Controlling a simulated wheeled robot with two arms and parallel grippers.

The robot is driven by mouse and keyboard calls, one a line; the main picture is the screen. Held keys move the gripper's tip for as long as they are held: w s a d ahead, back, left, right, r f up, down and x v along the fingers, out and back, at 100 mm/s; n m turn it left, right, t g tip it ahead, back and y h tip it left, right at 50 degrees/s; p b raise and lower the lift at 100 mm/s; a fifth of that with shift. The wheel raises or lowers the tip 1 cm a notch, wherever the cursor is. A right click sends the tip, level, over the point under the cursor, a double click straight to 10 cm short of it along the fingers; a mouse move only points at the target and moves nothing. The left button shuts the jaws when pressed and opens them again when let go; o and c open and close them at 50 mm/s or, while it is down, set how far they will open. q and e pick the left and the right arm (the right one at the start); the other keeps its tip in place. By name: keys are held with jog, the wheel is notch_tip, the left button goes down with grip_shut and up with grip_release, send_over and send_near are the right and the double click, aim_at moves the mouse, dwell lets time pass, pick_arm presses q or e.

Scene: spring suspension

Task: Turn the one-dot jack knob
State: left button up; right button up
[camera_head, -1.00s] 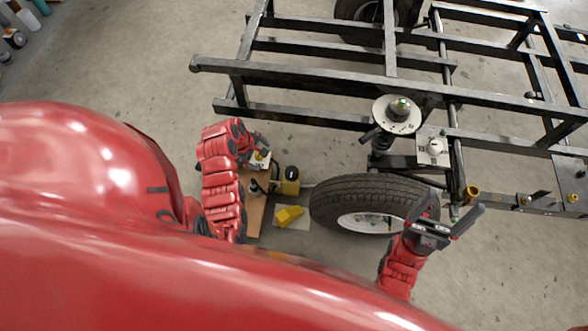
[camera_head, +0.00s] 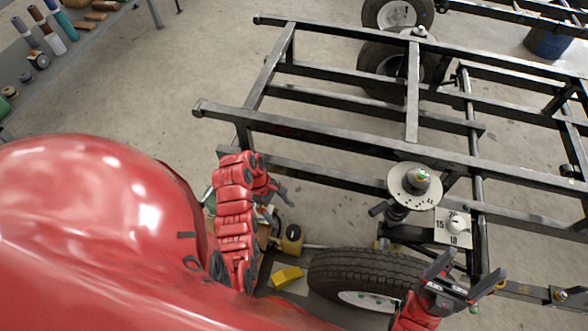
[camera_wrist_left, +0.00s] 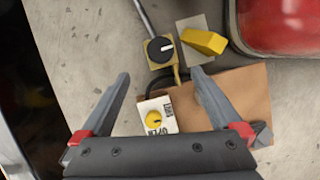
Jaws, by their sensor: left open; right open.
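A yellow jack (camera_wrist_left: 158,64) with a round black knob (camera_wrist_left: 160,48) bearing a white mark stands ahead of my left gripper (camera_wrist_left: 160,74) in the left wrist view. The black knob also shows in the head view (camera_head: 293,232). A smaller yellow knob (camera_wrist_left: 154,118) sits on a white box with lettering, one word reading OPEN, between the open fingers in the picture. I cannot make out dots on either knob. My left gripper (camera_head: 282,193) is open and empty, apart from both knobs. My right gripper (camera_head: 465,285) is open and empty near the tyre.
A yellow block (camera_wrist_left: 205,40) lies near the jack. A brown board (camera_wrist_left: 238,100) lies on the floor. The tyre (camera_head: 365,272), black metal frame (camera_head: 330,102) and round plate (camera_head: 397,184) crowd the right. A numbered plate (camera_head: 454,236) is beside them. Open floor lies left of the frame.

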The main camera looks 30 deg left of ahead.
pick_arm(q)
jog(key=b+x, duration=0.3)
jog(key=x, duration=1.1)
jog(key=shift+s+a+b, duration=0.1)
jog(key=shift+s+b, duration=0.05)
jog(key=shift+b, duration=0.15)
jog(key=c, duration=1.4)
